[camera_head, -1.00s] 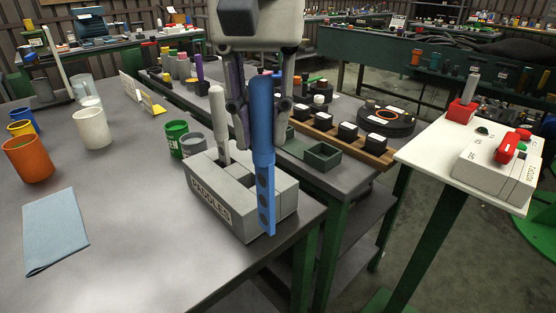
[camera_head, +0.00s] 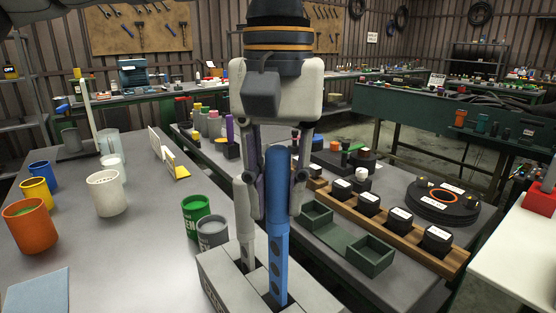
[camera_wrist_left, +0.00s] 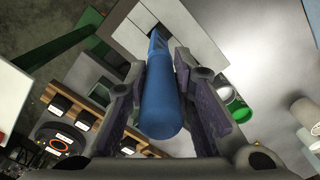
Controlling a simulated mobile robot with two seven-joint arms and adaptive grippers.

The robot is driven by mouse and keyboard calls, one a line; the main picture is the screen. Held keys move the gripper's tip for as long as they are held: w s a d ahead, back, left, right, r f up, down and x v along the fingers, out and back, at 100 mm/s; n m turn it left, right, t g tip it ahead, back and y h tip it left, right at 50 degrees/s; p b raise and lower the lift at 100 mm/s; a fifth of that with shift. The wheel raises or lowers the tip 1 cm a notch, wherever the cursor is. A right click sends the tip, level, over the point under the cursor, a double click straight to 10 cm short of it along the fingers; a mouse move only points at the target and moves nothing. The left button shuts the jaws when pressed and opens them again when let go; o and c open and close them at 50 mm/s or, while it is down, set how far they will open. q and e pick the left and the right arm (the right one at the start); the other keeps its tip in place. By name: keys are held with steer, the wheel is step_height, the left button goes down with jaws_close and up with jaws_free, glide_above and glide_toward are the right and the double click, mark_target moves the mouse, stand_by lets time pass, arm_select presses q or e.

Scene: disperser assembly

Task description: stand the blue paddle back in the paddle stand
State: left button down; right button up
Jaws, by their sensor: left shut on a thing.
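My left gripper (camera_head: 277,200) is shut on the upper part of the blue paddle (camera_head: 277,245), which is upright. The wrist view also shows the blue paddle (camera_wrist_left: 161,100) between both fingers. Its lower end meets a dark slot in the top of the grey paddle stand (camera_head: 222,278); I cannot tell how deep it sits. The stand shows in the wrist view too (camera_wrist_left: 190,30). A light grey paddle (camera_head: 245,220) stands in the stand, left of the blue one. The front of the stand is cut off by the head view's lower edge. My right gripper is not in view.
A green can (camera_head: 196,215) and a grey can (camera_head: 212,231) stand close behind the stand. A dark green tray (camera_head: 345,246) and a wooden rack (camera_head: 385,222) with black blocks lie to the right. Cups, including a white one (camera_head: 106,193), stand left. The table between is clear.

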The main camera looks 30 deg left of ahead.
mark_target(278, 148)
arm_select(q)
step_height(278, 148, down, 5)
steer(key=shift+b, duration=1)
steer(key=shift+f, duration=0.1)
steer(key=shift+f+p, duration=0.3)
steer(key=shift+f, duration=0.45)
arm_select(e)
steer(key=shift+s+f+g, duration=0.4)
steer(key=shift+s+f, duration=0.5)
arm_select(q)
steer(key=c, duration=1.3)
jaws_free()
step_height(278, 148, up, 12)
steer(key=shift+r, duration=0.1)
